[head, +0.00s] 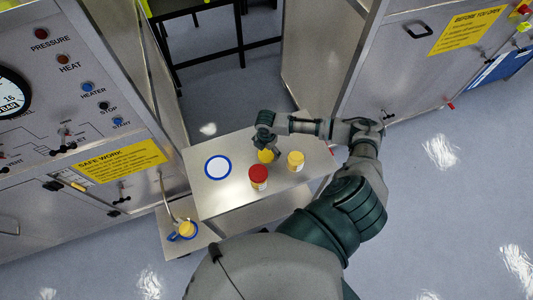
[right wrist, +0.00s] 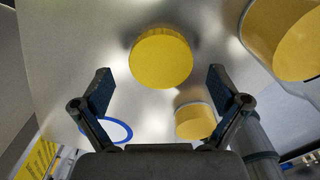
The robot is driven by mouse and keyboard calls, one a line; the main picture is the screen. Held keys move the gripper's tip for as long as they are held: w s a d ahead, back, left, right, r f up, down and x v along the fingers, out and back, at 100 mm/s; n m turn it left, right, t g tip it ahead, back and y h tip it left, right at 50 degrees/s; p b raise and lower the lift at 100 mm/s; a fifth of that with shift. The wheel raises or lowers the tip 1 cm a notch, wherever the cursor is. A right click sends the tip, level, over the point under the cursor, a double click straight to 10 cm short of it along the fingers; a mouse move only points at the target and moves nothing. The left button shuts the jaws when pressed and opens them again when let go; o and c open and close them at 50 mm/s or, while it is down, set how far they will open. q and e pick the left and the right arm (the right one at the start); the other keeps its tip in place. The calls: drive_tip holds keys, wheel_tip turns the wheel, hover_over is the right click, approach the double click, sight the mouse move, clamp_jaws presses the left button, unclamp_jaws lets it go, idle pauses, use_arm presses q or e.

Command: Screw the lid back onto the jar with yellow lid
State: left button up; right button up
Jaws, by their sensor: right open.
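A round yellow lid (head: 266,155) is on the grey table under my right gripper (head: 264,146). The right wrist view shows it as a flat yellow disc (right wrist: 161,58) ahead of and between the two fingers. My right gripper (right wrist: 160,88) is open and empty there, with its fingers apart and not touching the disc. A jar with yellow contents (head: 295,160) stands just right of the lid. A clear-walled jar with a yellow inside (right wrist: 285,38) is at the top right of the wrist view. My left gripper is not in view.
A red-lidded jar (head: 258,177) stands close in front of the yellow lid. A blue-rimmed white disc (head: 218,167) lies to the left. A blue and yellow item (head: 186,230) sits on a lower shelf. Metal cabinets flank the table (head: 225,205); its front left part is bare.

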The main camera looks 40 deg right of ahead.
sight(266, 153)
wheel_tip(266, 153, down, 2)
drive_tip(key=shift+f, duration=0.1)
drive_tip(key=c, duration=0.9)
drive_tip(key=shift+c, duration=0.2)
wheel_tip(266, 153, up, 10)
idle(0.4)
